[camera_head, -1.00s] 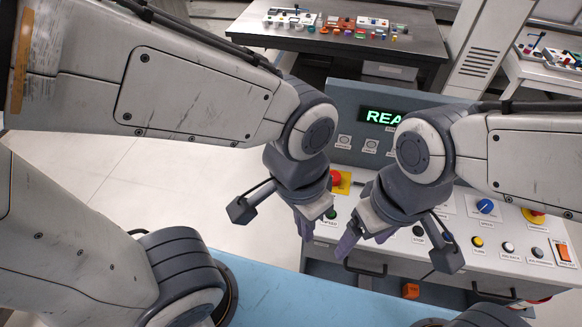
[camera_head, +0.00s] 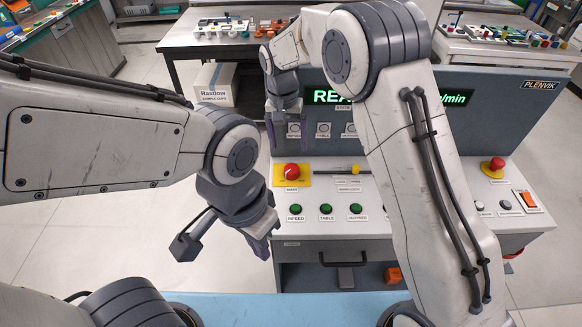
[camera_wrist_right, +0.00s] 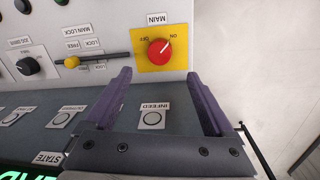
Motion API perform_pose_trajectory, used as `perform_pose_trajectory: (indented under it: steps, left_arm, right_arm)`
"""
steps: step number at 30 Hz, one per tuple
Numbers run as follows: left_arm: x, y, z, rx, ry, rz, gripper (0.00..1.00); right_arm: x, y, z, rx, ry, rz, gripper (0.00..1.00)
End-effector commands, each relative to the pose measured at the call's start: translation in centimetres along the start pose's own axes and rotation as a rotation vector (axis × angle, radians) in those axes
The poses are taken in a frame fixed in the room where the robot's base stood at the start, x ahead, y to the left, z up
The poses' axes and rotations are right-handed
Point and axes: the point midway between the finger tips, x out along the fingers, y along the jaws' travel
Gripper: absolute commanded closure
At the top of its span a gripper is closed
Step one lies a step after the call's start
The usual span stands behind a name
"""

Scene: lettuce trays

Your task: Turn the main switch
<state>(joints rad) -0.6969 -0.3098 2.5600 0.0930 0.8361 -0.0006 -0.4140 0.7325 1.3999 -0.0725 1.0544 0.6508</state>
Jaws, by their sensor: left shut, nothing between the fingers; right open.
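The main switch (camera_head: 292,172) is a red knob on a yellow plate at the panel's left end. A dark rod with a yellow tip (camera_wrist_right: 72,62) lies beside the plate, near "FREE" and "LOCK" labels; the tip also shows in the head view (camera_head: 355,168). My right gripper (camera_head: 281,128) is open and empty near the switch, apart from it; its fingers (camera_wrist_right: 158,74) straddle the view. My left gripper (camera_head: 267,238) is shut and empty before the panel's left corner.
An upright display (camera_head: 470,104) stands behind the sloping panel. Green buttons (camera_head: 326,209) sit in front of the switch. A red stop button (camera_head: 493,167) and orange rocker (camera_head: 528,199) are at right.

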Motion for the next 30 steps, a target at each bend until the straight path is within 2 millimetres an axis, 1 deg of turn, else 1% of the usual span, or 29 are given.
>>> perform_pose_trajectory:
  steps: [5, 9, 12, 15, 18, 21, 28, 29, 30]
  left_arm:
    - [-0.8, 0.1, -0.1, 0.0, 0.0, 0.0, 1.0]
    - [-1.5, 0.1, -0.1, 0.0, 0.001, 0.0, 1.0]
    - [-1.8, 0.1, -0.1, -0.001, 0.0, 0.0, 1.0]
    - [-2.1, 0.1, -0.1, -0.001, 0.0, 0.0, 1.0]
    - [-2.2, 0.2, -0.1, -0.001, 0.0, 0.0, 1.0]
    - [-2.2, 0.2, -0.1, -0.001, 0.0, 0.0, 1.0]
    - [-2.2, 0.2, -0.1, -0.001, 0.0, 0.0, 1.0]
    - [-2.2, 0.2, -0.1, -0.001, 0.0, 0.0, 1.0]
    - [-2.2, 0.2, -0.1, -0.001, 0.0, 0.0, 1.0]
  right_arm:
    - [2.8, 0.1, 0.2, -0.001, -0.005, 0.004, 0.12]
    - [5.5, 0.1, 0.2, -0.001, -0.005, 0.003, 0.12]
    - [7.1, 0.1, 0.2, -0.002, -0.004, 0.003, 0.12]
    - [8.4, 0.1, 0.1, -0.002, -0.002, 0.002, 0.12]
    - [9.2, 0.0, 0.1, -0.003, -0.002, 0.001, 0.12]
    - [9.6, 0.0, 0.1, -0.003, 0.0, 0.0, 0.12]
    - [9.6, 0.0, 0.1, -0.003, 0.001, -0.001, 0.12]
    - [9.6, 0.0, 0.1, -0.003, 0.0, -0.001, 0.2]
    - [9.6, 0.0, 0.1, -0.003, 0.0, -0.001, 0.35]
